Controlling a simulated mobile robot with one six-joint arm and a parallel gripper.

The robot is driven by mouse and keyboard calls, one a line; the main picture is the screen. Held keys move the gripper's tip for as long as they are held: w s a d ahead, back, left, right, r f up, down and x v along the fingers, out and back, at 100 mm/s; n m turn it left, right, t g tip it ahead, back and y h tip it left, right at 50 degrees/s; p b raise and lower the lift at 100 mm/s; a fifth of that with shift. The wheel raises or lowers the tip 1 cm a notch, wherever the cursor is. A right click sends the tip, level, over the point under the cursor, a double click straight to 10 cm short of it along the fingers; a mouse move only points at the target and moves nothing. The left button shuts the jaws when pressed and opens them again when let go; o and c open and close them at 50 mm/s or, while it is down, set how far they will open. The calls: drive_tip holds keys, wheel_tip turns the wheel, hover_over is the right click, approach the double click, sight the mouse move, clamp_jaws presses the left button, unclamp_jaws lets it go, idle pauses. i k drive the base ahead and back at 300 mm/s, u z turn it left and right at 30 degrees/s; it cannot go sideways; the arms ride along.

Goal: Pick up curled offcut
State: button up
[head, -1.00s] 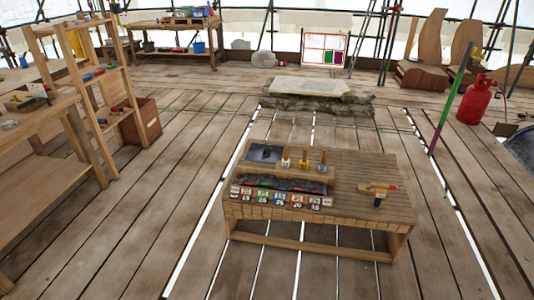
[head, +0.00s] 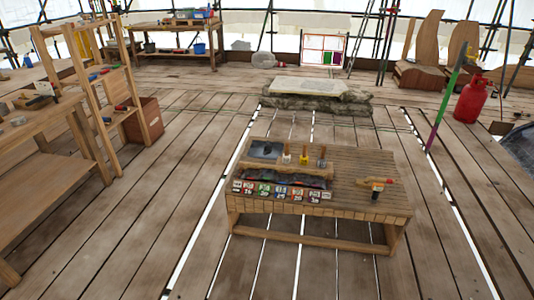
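I cannot make out a curled offcut for certain in the head view. A low wooden bench (head: 345,205) stands at the centre, with a slatted top. On its right part lies a small tan and dark item with a red tip (head: 376,183), too small to identify. On its left part are a dark square plate (head: 264,150), several small upright tools (head: 304,155) and a row of coloured labelled tags (head: 270,190) along the front. My gripper is not in view.
A wooden workbench (head: 40,110) and ladder-like shelf (head: 98,70) stand at left, a brown box (head: 147,120) beside them. A stone slab (head: 310,90) lies beyond the bench. Plank floor around the bench is clear.

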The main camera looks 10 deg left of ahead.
sight(268, 149)
drive_tip(key=k, duration=0.45)
drive_tip(key=u, duration=0.5)
drive_tip(key=i, duration=0.8)
drive_tip(key=u, duration=1.05)
drive_tip(key=i, duration=2.75)
drive_tip(key=z, duration=0.35)
